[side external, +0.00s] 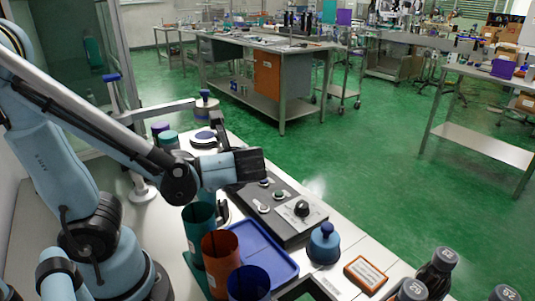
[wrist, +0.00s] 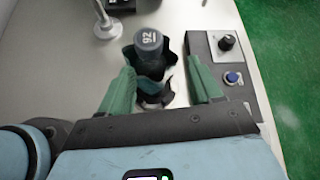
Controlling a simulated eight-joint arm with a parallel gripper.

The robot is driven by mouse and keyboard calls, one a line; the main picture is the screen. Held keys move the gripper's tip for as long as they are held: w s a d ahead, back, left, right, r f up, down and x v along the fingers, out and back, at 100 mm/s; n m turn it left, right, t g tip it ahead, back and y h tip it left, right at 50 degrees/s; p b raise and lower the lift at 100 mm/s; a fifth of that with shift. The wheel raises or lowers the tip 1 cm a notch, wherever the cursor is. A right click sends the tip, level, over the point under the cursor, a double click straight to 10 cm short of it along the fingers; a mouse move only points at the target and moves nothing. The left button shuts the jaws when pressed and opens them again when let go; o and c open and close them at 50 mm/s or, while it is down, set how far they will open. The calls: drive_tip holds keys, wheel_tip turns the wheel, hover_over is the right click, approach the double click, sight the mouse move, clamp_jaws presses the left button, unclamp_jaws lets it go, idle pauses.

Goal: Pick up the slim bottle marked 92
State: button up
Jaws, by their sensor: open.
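A slim dark bottle with a grey cap (wrist: 148,42) stands in the upper middle of the wrist view. The mark on its cap looks like 92. My gripper (wrist: 161,68) is open, with one green finger on each side of the bottle's lower area and nothing held. Whether the fingers touch the holder cannot be told. In the side view my wrist is above the bench near the control box, and the fingers and this bottle are hidden.
A control box (side external: 303,209) with a knob and buttons lies beside my wrist. Green, orange and dark blue cups (side external: 221,252) and a blue tray (side external: 262,254) stand nearer. Several grey-capped dark bottles (side external: 438,270) stand at lower right, near an orange-edged box (side external: 366,273).

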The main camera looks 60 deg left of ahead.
drive_tip(key=shift+m+g+y, duration=0.4)
drive_tip(key=shift+m+y, duration=0.4)
drive_tip(key=shift+y, duration=0.1)
drive_tip(key=shift+s+a+f, duration=0.15)
drive_tip(key=shift+a, duration=1.05)
drive_tip(key=shift+s+a+f, duration=0.2)
drive_tip(key=shift+a, duration=0.95)
drive_tip(key=shift+s+a+f, duration=0.15)
drive_tip(key=shift+a, duration=1.05)
clamp_jaws()
